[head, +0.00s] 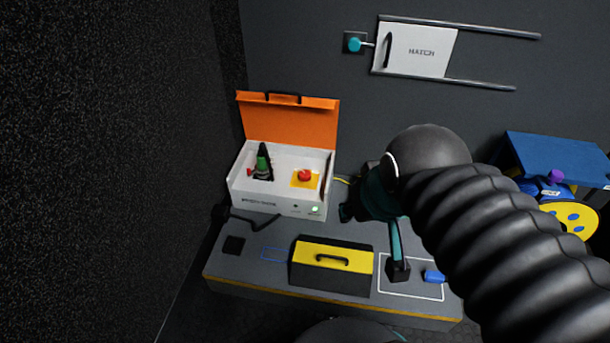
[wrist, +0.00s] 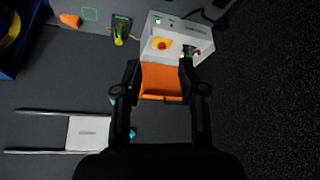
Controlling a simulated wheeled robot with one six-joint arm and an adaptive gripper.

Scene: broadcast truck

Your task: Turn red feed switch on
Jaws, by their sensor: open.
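A white box (head: 278,207) with a raised orange lid (head: 290,124) stands on the bench. Inside sit a red knob (head: 304,174) on a yellow plate and, left of it, a dark upright part with green (head: 262,163) and a small red piece (head: 250,172). Which red part is the feed switch I cannot tell. The wrist view shows the knob (wrist: 162,44) and the small red piece (wrist: 197,53). My gripper (wrist: 160,93) is open and empty, its fingers framing the orange lid (wrist: 164,82) in the picture. In the head view my arm partly hides it.
A yellow-topped toolbox (head: 333,258) stands at the bench front, and a blue object (head: 434,276) lies right of it. A white hatch (head: 415,50) with rails is on the wall above. A blue container (head: 560,160) stands at right. A dark wall closes the left.

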